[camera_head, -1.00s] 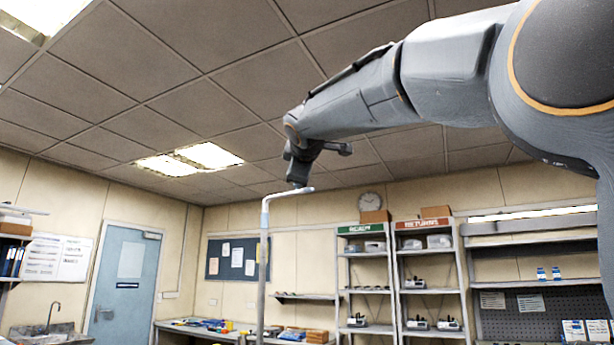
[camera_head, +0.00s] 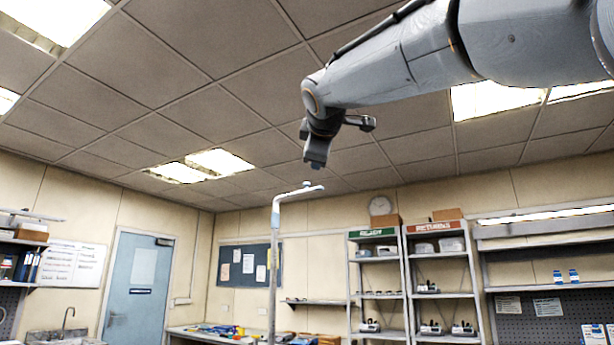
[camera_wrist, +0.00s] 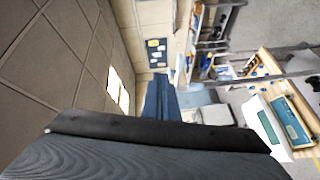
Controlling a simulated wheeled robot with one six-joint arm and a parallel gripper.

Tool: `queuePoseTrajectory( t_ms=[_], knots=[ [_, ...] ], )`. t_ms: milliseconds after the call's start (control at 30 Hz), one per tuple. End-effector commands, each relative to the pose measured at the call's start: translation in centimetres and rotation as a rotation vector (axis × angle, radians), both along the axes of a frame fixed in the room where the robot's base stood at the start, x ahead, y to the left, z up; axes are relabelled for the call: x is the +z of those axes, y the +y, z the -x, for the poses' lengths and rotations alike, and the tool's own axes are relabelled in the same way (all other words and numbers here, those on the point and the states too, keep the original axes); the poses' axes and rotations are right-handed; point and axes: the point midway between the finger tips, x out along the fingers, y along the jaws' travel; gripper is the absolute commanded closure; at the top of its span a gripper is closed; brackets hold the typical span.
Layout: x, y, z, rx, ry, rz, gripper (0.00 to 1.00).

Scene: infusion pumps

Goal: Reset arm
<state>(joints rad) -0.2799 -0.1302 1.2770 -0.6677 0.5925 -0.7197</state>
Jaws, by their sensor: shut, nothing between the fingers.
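My gripper (camera_head: 314,163) hangs at the end of my raised arm, high in the room below the ceiling. It is shut and empty. In the wrist view my shut gripper (camera_wrist: 162,92) points out into the room from behind a dark edge. In the head view a metal pole (camera_head: 274,255) with a bent white top stands just below and left of the fingertips, with a small gap between them.
Shelf racks marked READY (camera_head: 372,236) and RETURNS (camera_head: 436,227) stand at the back, holding several devices. A pegboard bench (camera_head: 540,310) is at the right. A blue door (camera_head: 138,285) and sink (camera_head: 62,337) are at the left. The air around the arm is mostly clear.

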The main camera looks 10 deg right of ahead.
Motion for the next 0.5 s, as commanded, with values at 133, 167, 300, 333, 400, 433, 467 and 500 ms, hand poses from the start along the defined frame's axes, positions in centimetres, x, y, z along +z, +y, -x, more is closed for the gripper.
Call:
queuePoseTrajectory(
  t_ms=[133, 167, 300, 333, 400, 433, 467, 500],
  knots=[
    [0.1, -2.0, 2.1, -0.005, -0.003, -0.001, 1.00],
    [0.1, -2.3, 2.4, -0.006, -0.002, -0.001, 1.00],
    [0.2, -3.1, 3.5, -0.004, -0.001, -0.002, 1.00],
    [0.3, -3.2, 3.6, -0.004, 0.000, -0.001, 1.00],
    [0.3, -3.4, 3.8, -0.004, 0.000, 0.000, 1.00],
    [0.3, -3.4, 3.8, -0.003, 0.000, 0.000, 1.00],
    [0.3, -3.4, 3.8, -0.002, 0.001, 0.000, 1.00],
    [0.3, -3.4, 3.9, -0.002, 0.001, 0.000, 1.00]
  ],
)
